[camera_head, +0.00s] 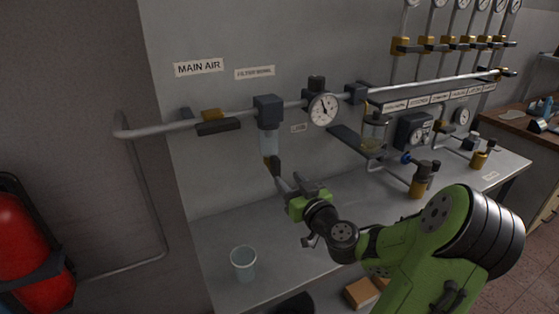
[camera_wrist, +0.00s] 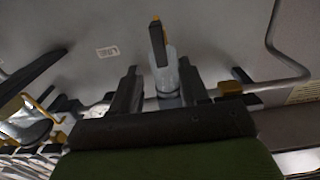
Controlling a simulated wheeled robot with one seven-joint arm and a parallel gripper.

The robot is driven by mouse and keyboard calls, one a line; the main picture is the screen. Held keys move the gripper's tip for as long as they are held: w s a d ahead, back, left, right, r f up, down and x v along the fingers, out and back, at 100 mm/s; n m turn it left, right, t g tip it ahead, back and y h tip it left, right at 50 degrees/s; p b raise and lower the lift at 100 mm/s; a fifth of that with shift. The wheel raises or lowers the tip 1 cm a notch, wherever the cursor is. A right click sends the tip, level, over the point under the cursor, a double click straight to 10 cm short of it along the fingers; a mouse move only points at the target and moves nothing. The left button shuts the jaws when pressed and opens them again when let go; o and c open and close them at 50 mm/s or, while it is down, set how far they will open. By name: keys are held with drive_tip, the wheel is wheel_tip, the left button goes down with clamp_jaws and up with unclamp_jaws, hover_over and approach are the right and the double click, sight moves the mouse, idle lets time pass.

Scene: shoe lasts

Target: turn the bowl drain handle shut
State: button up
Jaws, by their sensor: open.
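The filter unit (camera_head: 267,108) hangs on the grey pipe with its clear bowl (camera_head: 269,143) below. The bowl's drain handle (camera_head: 273,164) is a small dark piece at the bowl's bottom. In the wrist view, which looks upside down, the bowl (camera_wrist: 167,76) and the dark drain handle (camera_wrist: 158,44) with a yellow tip show between and beyond the fingers. My gripper (camera_head: 280,181) is just below the drain handle, pointing up and left at it. It is open and empty, with one finger on each side of the bowl line in the wrist view (camera_wrist: 157,68). Whether anything touches is unclear.
A main air valve with a yellow-and-dark handle (camera_head: 216,122) is on the pipe to the left. A pressure gauge (camera_head: 323,108) and a lubricator bowl (camera_head: 374,130) are to the right. A clear cup (camera_head: 243,263) stands on the grey bench (camera_head: 215,240) below.

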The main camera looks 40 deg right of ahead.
sight(278, 169)
drive_tip(key=p+x, duration=0.1)
drive_tip(key=x, duration=0.5)
drive_tip(key=shift+w+f, duration=0.1)
drive_tip(key=shift+w, duration=0.1)
clamp_jaws()
